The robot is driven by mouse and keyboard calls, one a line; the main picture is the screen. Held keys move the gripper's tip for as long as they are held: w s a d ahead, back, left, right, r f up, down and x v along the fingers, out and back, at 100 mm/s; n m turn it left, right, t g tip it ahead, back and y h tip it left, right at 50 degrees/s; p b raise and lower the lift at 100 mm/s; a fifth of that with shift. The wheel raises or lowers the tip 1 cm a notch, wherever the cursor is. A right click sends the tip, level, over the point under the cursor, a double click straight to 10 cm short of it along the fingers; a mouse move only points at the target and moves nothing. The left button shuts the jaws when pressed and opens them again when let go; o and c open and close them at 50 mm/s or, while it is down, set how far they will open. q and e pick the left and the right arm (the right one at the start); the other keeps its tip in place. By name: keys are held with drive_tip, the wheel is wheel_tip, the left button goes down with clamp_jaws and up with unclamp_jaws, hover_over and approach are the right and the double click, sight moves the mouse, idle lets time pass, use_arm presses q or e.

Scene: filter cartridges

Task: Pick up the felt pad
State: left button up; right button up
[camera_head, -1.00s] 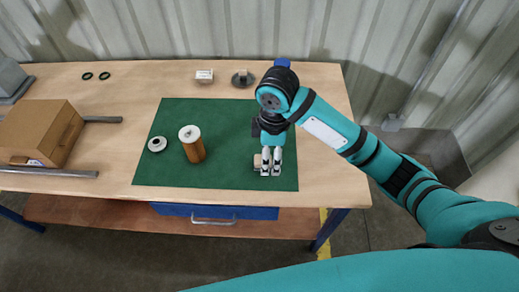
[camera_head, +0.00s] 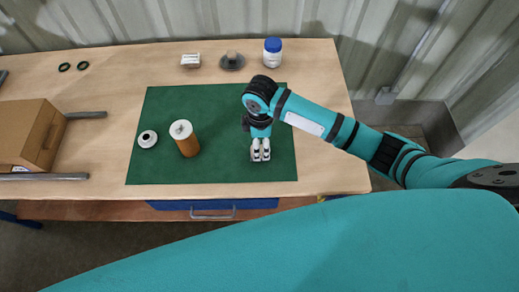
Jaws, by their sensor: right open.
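My right gripper (camera_head: 260,155) points down over the right front part of the green mat (camera_head: 215,170), with its two pale fingers slightly apart. I cannot make out the felt pad; a small pale beige piece seen beside the fingers earlier is now hidden by the gripper. I cannot tell whether the fingers touch anything. My left gripper is not in view.
An orange-brown cartridge (camera_head: 187,142) with a white top stands on the mat beside a white ring-shaped cap (camera_head: 148,139). Behind the mat are a small white box (camera_head: 191,61), a grey round part (camera_head: 232,62) and a blue-lidded jar (camera_head: 272,54). A cardboard box (camera_head: 30,130) is at left.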

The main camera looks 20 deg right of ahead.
drive_tip(key=shift+f+p, duration=0.35)
drive_tip(key=shift+f, duration=0.6)
wheel_tip(320, 180, down, 4)
drive_tip(key=shift+w+r+p, duration=0.1)
drive_tip(key=shift+r+p, duration=0.1)
drive_tip(key=shift+p, duration=0.15)
drive_tip(key=shift+f, duration=0.25)
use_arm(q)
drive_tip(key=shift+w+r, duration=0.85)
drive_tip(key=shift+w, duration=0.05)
use_arm(e)
drive_tip(key=c, duration=1.2)
